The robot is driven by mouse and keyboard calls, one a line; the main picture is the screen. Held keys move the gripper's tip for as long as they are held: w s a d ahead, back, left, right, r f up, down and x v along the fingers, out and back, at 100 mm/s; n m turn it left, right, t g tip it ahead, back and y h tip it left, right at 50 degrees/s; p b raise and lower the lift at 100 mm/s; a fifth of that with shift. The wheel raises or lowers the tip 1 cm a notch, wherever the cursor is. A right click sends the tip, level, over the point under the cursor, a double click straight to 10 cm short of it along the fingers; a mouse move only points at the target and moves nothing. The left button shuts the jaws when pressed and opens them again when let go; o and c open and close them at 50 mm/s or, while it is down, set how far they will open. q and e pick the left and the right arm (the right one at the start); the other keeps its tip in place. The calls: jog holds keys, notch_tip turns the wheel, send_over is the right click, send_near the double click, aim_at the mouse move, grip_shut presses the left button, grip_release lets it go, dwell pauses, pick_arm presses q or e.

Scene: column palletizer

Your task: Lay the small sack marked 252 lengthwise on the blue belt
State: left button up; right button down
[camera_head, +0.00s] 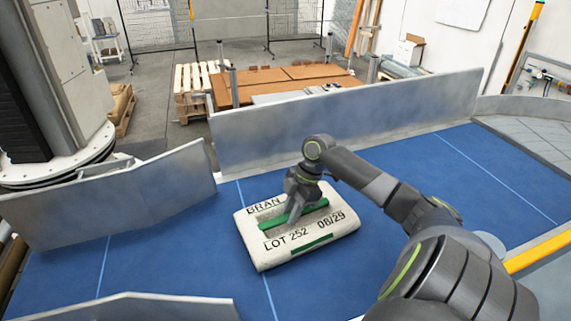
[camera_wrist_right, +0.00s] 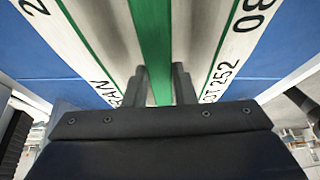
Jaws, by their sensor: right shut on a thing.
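The small white sack (camera_head: 342,228), printed "BRAN", "LOT 252" and "08/29" with green bands, lies flat at the blue belt (camera_head: 400,170). Its long side runs roughly along the belt, between the metal side walls. Whether its underside fully touches the belt is hard to tell. My right gripper (camera_head: 296,211) reaches down onto the middle of its top and is shut on it. In the right wrist view, the two fingers (camera_wrist_right: 159,78) stand on either side of the green middle band of the sack (camera_wrist_right: 112,40). My left gripper is not in view.
A long metal wall (camera_head: 340,115) borders the belt's far side. Shorter angled metal guards stand at left (camera_head: 110,195) and at the front left (camera_head: 130,308). The belt is clear to the right of the sack and to its left. A grey roller section (camera_head: 535,135) lies at far right.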

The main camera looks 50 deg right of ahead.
jog(key=shift+s+d, duration=0.1)
jog(key=shift+s, duration=0.1)
jog(key=shift+w+f+m, duration=0.1)
jog(key=shift+w+m, duration=0.15)
jog(key=shift+m, duration=0.55)
jog(key=c, duration=1.1)
grip_release()
jog(key=shift+r, duration=1.9)
jog(key=shift+s+d+r, duration=0.1)
jog(key=shift+s+r, duration=0.1)
jog(key=shift+r, duration=0.85)
jog(key=shift+s+r, duration=0.15)
jog(key=shift+r, duration=0.9)
jog(key=shift+w+r, duration=0.15)
jog(key=shift+r, duration=1)
